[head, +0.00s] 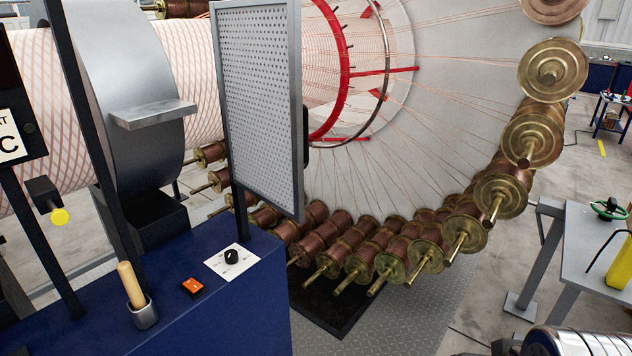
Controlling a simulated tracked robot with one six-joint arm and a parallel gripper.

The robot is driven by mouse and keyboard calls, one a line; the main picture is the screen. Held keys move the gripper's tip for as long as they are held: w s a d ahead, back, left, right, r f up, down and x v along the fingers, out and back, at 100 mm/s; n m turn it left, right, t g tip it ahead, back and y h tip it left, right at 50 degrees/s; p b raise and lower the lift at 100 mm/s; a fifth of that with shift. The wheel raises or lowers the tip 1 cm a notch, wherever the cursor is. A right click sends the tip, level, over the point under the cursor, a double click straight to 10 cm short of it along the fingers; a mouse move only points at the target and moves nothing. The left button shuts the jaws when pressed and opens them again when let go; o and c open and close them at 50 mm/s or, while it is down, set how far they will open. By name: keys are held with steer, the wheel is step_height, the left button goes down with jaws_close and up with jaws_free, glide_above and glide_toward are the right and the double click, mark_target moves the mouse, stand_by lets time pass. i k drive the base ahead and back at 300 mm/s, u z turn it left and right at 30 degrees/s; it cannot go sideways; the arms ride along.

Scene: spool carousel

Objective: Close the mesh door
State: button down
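The mesh door (262,95) is a grey-framed panel of perforated metal, upright in the upper middle of the head view. It stands at an angle in front of the spool carousel, above the blue cabinet, by a dark post (240,208). A small dark part, perhaps a handle, shows at its right edge (306,140). To the right of the door, the carousel's pale disc (440,120) and copper spools (398,235) are uncovered. I cannot tell where the door's hinge or latch lies. My gripper is not in view.
The blue cabinet (205,310) at lower left carries a wooden-handled lever (132,285), an orange switch (192,287) and a black knob (232,257). Bare floor plate (420,310) lies between.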

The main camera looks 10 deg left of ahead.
mark_target(271, 169)
steer(key=u, duration=0.05)
steer(key=i, duration=0.75)
steer(key=u, duration=2)
